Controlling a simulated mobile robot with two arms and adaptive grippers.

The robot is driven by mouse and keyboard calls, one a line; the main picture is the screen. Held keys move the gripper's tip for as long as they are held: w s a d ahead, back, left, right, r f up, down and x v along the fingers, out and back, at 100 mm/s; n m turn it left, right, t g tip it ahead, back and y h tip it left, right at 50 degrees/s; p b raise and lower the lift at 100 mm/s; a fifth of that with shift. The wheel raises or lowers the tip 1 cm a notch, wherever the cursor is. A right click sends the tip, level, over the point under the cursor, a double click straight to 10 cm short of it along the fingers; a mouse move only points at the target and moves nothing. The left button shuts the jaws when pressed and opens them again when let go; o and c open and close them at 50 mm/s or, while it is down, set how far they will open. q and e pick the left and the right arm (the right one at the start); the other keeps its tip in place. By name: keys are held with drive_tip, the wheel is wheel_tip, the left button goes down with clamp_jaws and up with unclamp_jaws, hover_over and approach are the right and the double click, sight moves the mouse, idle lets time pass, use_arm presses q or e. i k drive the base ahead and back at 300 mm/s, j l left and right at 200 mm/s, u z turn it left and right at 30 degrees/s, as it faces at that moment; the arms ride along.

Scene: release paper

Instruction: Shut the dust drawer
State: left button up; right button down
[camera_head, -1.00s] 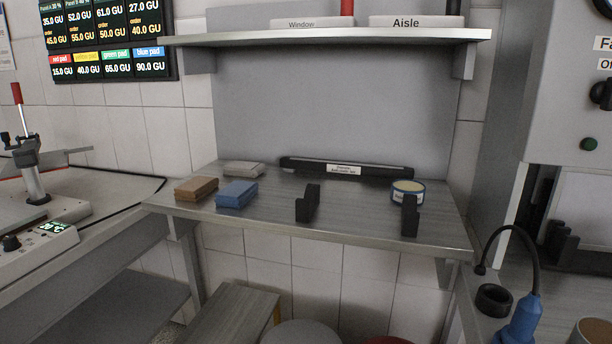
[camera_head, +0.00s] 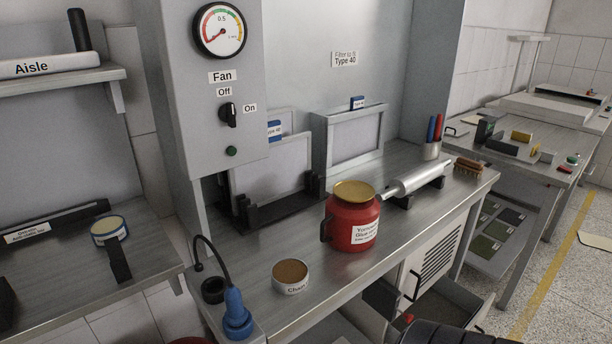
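An open drawer (camera_head: 455,300) sticks out under the fan bench, at the lower right of the head view. I take it for the dust drawer, but no label on it can be read. It sits below a white louvred panel (camera_head: 438,250). A dark ribbed shape (camera_head: 455,334) at the bottom edge covers part of the drawer's near side; I cannot tell what it is. Neither of my grippers can be made out in the view.
A red glue pot (camera_head: 352,222), a small round tin (camera_head: 290,277), a silver roller (camera_head: 415,180) and a brush (camera_head: 468,165) stand on the bench. A blue-handled tool (camera_head: 236,315) is at its left end.

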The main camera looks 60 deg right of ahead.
sight(446, 302)
drive_tip(key=z, duration=3.05)
